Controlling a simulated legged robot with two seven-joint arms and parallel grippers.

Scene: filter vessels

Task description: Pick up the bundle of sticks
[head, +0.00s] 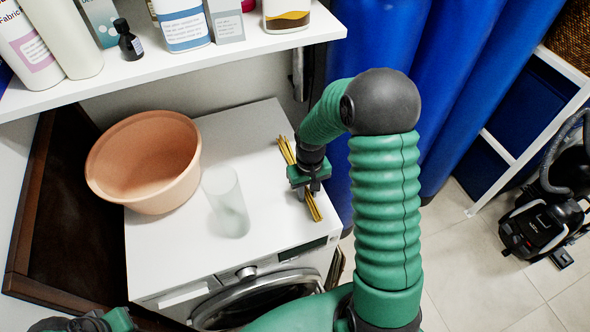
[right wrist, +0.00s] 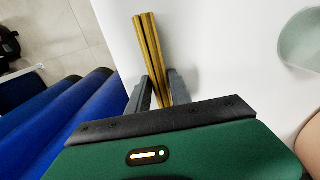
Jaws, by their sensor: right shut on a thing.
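The bundle of sticks (head: 313,207) is a thin yellow-brown bunch at the right edge of the washing machine's white top. My right gripper (head: 309,190) comes down over the middle of the bundle, and the sticks stick out on both sides of it. In the right wrist view, the sticks (right wrist: 148,45) run between the two dark fingers of the gripper (right wrist: 158,92), which is shut on them. I cannot tell whether the bundle still touches the top. Part of my left arm shows at the bottom left of the head view; its fingers are not visible.
On the washing machine top (head: 262,150) stand a frosted glass cylinder (head: 226,203) and an orange basin (head: 145,165). A shelf (head: 200,58) with several bottles overhangs the back. Tall blue cylinders (head: 440,80) stand close on the right. A black vacuum cleaner (head: 540,225) is on the floor.

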